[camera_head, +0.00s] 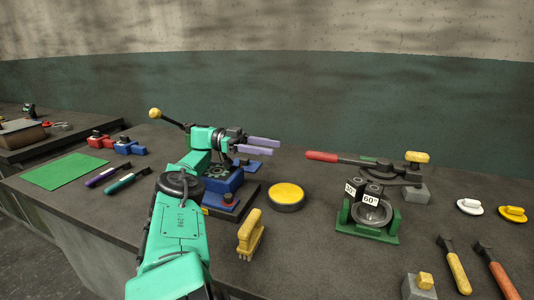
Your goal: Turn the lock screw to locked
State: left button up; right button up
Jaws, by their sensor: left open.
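My left arm comes up from the lower middle, and its left gripper (276,146) has two pale purple fingers. They are apart and empty, pointing right above the bench. My arm hides part of this fixture. A green fixture (367,233) to the right carries dark blocks marked with angles, one reading 60°. I cannot tell which part is the lock screw or how it is turned. My right gripper is out of view.
A yellow round pad (286,195) and a yellow-handled brush (250,236) lie near the arm. A red-handled lever tool (323,156) spans the back right. Orange and yellow handled tools (499,273) lie front right. A green mat (64,171) is at left.

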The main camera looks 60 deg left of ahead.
aim_at(416, 159)
jog(key=k+l, duration=0.15)
jog(key=l, duration=0.25)
jog(key=k+l, duration=0.15)
jog(key=l, duration=0.2)
jog(key=k+l, duration=0.15)
jog(key=l, duration=0.25)
jog(key=k+l, duration=0.15)
jog(key=l, duration=0.2)
jog(key=k+l, duration=0.2)
jog(key=l, duration=0.2)
